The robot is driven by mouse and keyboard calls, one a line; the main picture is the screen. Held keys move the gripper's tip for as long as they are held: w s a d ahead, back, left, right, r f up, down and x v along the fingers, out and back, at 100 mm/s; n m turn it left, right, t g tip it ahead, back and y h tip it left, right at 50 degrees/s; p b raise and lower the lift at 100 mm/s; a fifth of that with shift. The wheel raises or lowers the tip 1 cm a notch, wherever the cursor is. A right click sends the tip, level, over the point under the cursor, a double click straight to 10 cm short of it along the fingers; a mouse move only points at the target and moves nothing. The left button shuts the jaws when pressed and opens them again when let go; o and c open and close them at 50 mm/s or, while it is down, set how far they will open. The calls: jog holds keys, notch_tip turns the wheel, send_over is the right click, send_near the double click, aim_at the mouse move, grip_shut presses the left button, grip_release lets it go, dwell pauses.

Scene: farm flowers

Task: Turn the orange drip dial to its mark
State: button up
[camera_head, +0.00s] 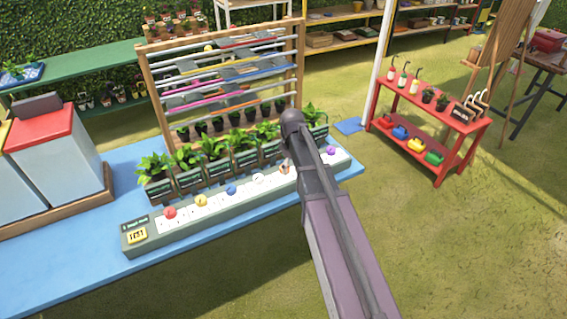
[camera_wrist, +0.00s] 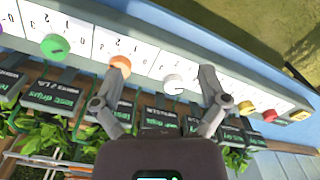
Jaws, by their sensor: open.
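The orange drip dial (camera_wrist: 120,63) sits on the white scale strip of a long grey-green panel (camera_wrist: 150,33) in the wrist view. Its lower part is covered by my left finger's tip. My gripper (camera_wrist: 164,75) is open and empty above the panel, with its fingers wide apart. The white dial (camera_wrist: 173,84) shows between the fingers, and the green dial (camera_wrist: 54,46) lies left of the orange one. The orange dial's pointer and mark are too small or hidden to read. In the head view my arm hides much of this stretch of panel (camera_head: 190,222).
A yellow dial (camera_wrist: 245,107) and red dial (camera_wrist: 269,115) lie right of my gripper. Potted plants (camera_head: 215,148) with dark labels stand close behind the panel on the blue table (camera_head: 90,262). A wooden rack (camera_head: 152,110) rises behind them. A purple dial (camera_head: 331,151) is at the panel's right end.

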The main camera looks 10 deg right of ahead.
jog(key=w+r+n+p, duration=0.2)
jog(key=w+n, duration=0.4)
jog(key=w, duration=0.5)
jog(key=shift+w+r, duration=0.35)
jog(key=shift+r, duration=0.1)
jog(key=shift+f, duration=0.15)
jog(key=f+b, duration=1.3)
jog(key=shift+s+f+b, duration=0.2)
jog(key=shift+f+b, duration=0.05)
jog(key=shift+b, duration=0.05)
jog(key=c, duration=1.1)
